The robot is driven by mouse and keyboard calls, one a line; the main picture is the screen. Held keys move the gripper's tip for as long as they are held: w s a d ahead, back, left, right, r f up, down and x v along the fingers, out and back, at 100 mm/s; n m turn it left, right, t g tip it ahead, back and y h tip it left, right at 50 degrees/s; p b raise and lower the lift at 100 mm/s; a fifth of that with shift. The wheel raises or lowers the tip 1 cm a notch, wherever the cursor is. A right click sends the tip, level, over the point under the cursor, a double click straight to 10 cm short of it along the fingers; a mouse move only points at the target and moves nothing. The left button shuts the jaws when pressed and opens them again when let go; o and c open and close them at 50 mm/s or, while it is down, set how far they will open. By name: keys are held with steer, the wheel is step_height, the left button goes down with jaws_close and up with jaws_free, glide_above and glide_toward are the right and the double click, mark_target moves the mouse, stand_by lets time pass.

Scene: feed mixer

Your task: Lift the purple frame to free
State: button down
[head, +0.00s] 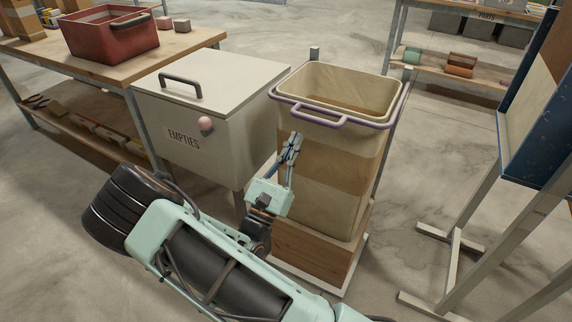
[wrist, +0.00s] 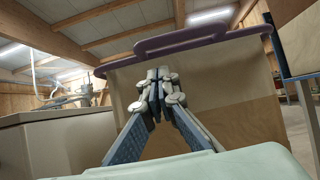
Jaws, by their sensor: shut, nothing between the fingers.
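The purple frame (head: 316,117) runs around the rim of a tall beige bin, with a handle loop on its front side. In the wrist view the frame (wrist: 180,45) crosses above my gripper, with its handle bulging upward. My gripper (head: 293,140) is shut and empty, pointing up in front of the bin's front wall and below the handle. It also shows in the wrist view (wrist: 157,80), apart from the frame. The bin (head: 330,170) shows a brown band across its wall and stands on a wooden block (head: 325,250).
A grey-white cabinet marked EMPTIES (head: 185,139), with a lid handle and a pink knob, stands close left of the bin. A red crate (head: 110,38) sits on a table at far left. A blue-edged panel (head: 535,120) on metal legs stands at right. Floor between is clear.

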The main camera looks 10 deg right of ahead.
steer(key=shift+w+d+r, duration=0.1)
steer(key=shift+w+r, duration=0.1)
steer(key=shift+r, duration=1.25)
steer(key=shift+r, duration=0.1)
steer(key=shift+r+g+y+p, duration=0.3)
steer(key=shift+r+g+p, duration=0.2)
steer(key=shift+r+p, duration=0.55)
steer(key=shift+f+p, duration=0.1)
steer(key=shift+p, duration=0.25)
